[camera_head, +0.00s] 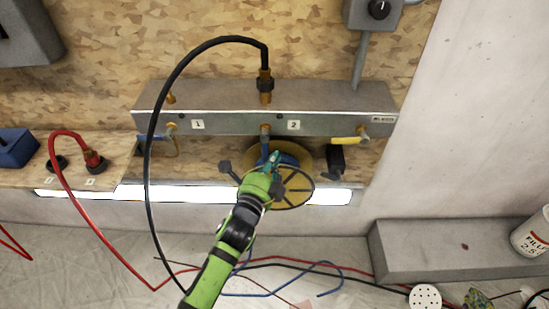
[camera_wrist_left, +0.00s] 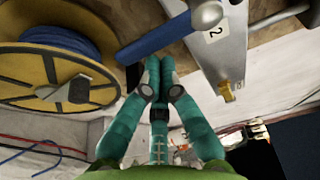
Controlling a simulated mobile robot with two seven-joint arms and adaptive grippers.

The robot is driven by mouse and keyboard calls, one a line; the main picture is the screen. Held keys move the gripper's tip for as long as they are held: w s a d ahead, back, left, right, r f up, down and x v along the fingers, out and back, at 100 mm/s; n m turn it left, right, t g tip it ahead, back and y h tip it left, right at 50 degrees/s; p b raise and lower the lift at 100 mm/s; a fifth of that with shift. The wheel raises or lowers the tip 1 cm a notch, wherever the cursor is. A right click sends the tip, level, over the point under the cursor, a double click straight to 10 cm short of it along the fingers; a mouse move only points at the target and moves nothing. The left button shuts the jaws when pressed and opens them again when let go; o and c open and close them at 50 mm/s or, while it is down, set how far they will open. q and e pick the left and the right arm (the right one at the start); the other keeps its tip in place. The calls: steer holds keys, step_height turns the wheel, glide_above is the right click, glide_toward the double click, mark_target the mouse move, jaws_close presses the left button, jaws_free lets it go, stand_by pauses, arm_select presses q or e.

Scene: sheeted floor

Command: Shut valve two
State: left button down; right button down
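Valve two has a blue lever (camera_head: 265,142) under the brass fitting beside the label "2" (camera_head: 294,125) on the grey metal manifold (camera_head: 345,123). In the left wrist view the blue lever (camera_wrist_left: 165,38) slants down to the left from a round metal knob. My left gripper (camera_head: 274,158), with teal fingers, is just below the lever in the head view. In the left wrist view two fingertips (camera_wrist_left: 159,66) are close together beside the lever. I cannot tell whether they touch it, or how far the third finger is from them. My right gripper is not in view.
A yellow reel (camera_head: 296,188) with blue hose hangs behind my left gripper. A black hose (camera_head: 150,150) arcs from the manifold's top across the left side. Hoses lie on the floor.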

arm_select(q)
steer(key=shift+a+m+p, duration=0.2)
steer(key=shift+m+p, duration=0.2)
steer(key=shift+p, duration=0.1)
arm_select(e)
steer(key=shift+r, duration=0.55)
